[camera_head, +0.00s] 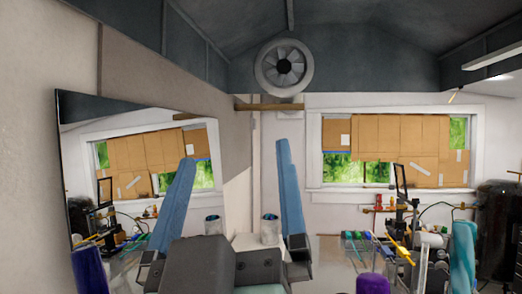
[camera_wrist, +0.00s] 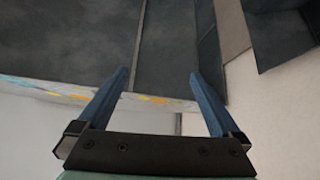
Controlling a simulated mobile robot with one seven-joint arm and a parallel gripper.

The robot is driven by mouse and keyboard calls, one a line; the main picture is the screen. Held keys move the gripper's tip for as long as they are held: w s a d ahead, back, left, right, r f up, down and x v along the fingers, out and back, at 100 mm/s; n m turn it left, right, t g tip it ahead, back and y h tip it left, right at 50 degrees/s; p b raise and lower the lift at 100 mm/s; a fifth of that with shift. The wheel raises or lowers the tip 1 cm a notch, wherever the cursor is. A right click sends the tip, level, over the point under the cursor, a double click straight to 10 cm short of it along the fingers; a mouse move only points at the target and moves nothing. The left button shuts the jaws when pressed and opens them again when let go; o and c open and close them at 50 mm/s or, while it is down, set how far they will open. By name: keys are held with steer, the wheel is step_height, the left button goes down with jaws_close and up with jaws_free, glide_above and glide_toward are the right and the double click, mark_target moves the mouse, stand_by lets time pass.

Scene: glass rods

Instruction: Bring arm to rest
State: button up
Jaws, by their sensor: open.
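My gripper (camera_head: 235,152) is raised in front of the head camera, with its two blue fingers pointing up and spread wide apart. Nothing is between the fingers. In the wrist view the gripper (camera_wrist: 158,74) also shows open and empty, with the dark ceiling and pale wall beyond it. Several coloured rods (camera_head: 358,243) lie on the workbench at the right, well behind and below the fingertips.
A large mirror (camera_head: 130,130) on the left wall reflects the window and bench. A metal cup (camera_head: 270,230) shows between the fingers, farther back. Burner equipment (camera_head: 400,210), a purple object (camera_head: 372,284) and a teal object (camera_head: 463,255) are at right. The space above the bench looks clear.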

steer(key=s+d+r+m+t, duration=0.1)
steer(key=s+d+r+m, duration=0.1)
steer(key=s+r+m, duration=0.1)
steer(key=shift+s+d+r+t, duration=0.3)
steer(key=shift+s+t, duration=0.1)
steer(key=shift+s, duration=0.15)
step_height(320, 180, down, 5)
steer(key=b, duration=0.4)
steer(key=shift+a+r, duration=0.15)
